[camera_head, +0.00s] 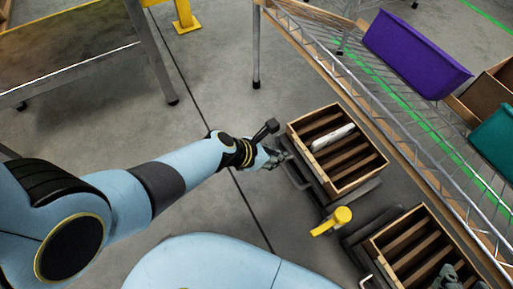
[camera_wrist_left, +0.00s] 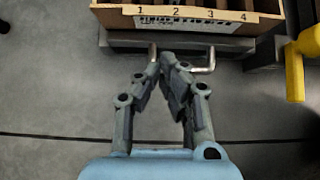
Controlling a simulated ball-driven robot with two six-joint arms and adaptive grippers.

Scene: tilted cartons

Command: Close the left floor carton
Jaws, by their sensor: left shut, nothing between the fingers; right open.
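The left floor carton (camera_head: 364,179) is an open wooden box with dark slatted compartments and a white item (camera_head: 333,137) in it. It sits on a dark base with a bent metal handle (camera_head: 290,176). In the left wrist view the carton's front wall (camera_wrist_left: 112,18) carries the numbers 1 to 4, with the handle (camera_wrist_left: 208,69) below. My left gripper (camera_head: 278,158) is shut and empty at the handle; its fingertips (camera_wrist_left: 168,58) overlap the bar in view, and I cannot tell if they touch. My right gripper (camera_head: 449,277) is open over the right carton, partly cut off.
The right floor carton (camera_head: 376,246) stands on its own dark base. A yellow part (camera_head: 332,221) lies between the two. A wire rack (camera_head: 420,160) with a purple bin (camera_head: 415,54) and a teal bin (camera_head: 496,140) runs along the right. Bare floor lies left of the carton.

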